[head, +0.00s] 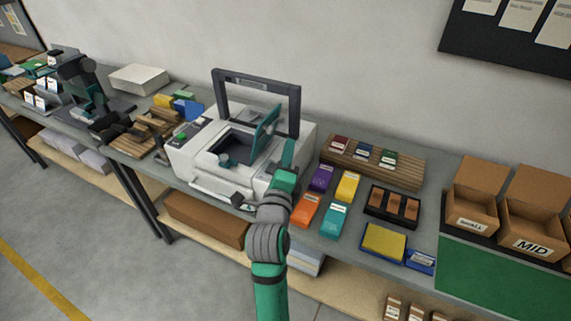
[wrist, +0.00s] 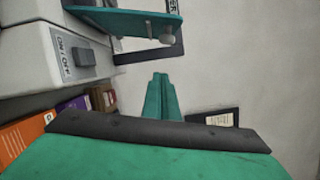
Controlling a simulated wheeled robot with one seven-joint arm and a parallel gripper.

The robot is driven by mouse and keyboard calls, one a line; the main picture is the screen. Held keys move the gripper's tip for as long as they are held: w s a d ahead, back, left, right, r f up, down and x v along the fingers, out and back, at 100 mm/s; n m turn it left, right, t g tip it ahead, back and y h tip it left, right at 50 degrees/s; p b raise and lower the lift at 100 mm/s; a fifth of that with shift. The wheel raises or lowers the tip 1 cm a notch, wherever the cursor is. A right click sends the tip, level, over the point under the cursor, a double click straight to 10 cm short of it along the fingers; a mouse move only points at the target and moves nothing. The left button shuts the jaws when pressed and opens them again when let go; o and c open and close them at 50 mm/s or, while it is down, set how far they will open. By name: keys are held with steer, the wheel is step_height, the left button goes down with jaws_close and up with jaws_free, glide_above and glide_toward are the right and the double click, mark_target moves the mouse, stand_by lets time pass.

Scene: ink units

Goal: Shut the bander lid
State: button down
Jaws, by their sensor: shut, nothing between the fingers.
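The bander (head: 215,165) is a white machine on the bench with a dark upright frame (head: 257,76) at its back. Its green lid (head: 267,127) stands raised, tilted up beside a dark opening (head: 238,147) in the top. In the wrist view the lid (wrist: 125,20) crosses the top edge, with a pale knob (wrist: 166,39) on its underside. My gripper (head: 290,155) is at the machine's right side, right of the lid. In the wrist view my gripper's fingers (wrist: 160,78) are together and empty, below the lid with a gap between.
An ON/OFF switch (wrist: 84,57) is on the machine's side at left in the wrist view. Coloured boxes (head: 322,178), a wooden rack (head: 400,178) and a black tray (head: 375,212) lie right of the machine. A wall (head: 370,70) stands behind the bench.

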steer(key=w+a, duration=0.1)
steer(key=w+a+r, duration=0.1)
steer(key=a, duration=0.1)
steer(key=shift+w+a+r, duration=0.1)
steer(key=shift+w+a, duration=0.05)
steer(key=shift+w, duration=0.15)
